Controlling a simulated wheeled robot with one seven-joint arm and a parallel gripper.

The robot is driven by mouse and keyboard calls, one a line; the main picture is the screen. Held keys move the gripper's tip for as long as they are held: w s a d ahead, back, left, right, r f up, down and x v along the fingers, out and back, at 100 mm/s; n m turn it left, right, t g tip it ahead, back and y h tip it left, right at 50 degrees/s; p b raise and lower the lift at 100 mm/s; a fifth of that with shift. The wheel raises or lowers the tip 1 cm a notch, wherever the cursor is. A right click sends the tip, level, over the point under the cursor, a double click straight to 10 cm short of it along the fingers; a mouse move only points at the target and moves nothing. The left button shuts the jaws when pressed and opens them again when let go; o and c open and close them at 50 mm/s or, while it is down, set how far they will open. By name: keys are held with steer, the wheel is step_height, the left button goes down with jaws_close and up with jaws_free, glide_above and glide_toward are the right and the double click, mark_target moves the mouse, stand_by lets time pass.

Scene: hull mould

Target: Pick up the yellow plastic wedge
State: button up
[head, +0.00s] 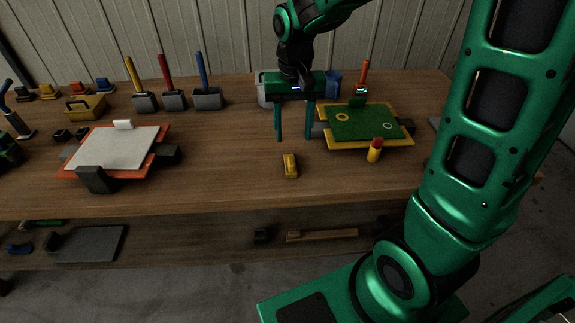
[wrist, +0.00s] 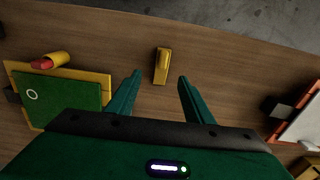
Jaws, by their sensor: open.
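The yellow wedge (head: 290,166) lies on the wooden workbench near its front edge, in the middle of the head view. In the wrist view the yellow wedge (wrist: 162,66) lies beyond my fingertips, roughly centred between them sideways. My gripper (head: 294,138) is open and empty, with its two green fingers pointing down above the bench, behind the wedge as the head view sees it. In the wrist view my gripper (wrist: 158,76) shows both fingers spread apart, with bare bench between them.
A green board on a yellow frame (head: 345,144) lies to the right, with a yellow and red cylinder (head: 375,150) at its front edge. A white board on an orange base (head: 115,150) lies left. Grey blocks with coloured handles (head: 207,98) stand behind. The bench around the wedge is clear.

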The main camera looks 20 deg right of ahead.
mark_target(290, 157)
steer(key=f, duration=1.1)
steer(key=shift+w+a, duration=0.2)
steer(key=shift+w, duration=0.05)
steer(key=shift+r, duration=0.1)
steer(key=shift+c, duration=0.6)
jaws_close()
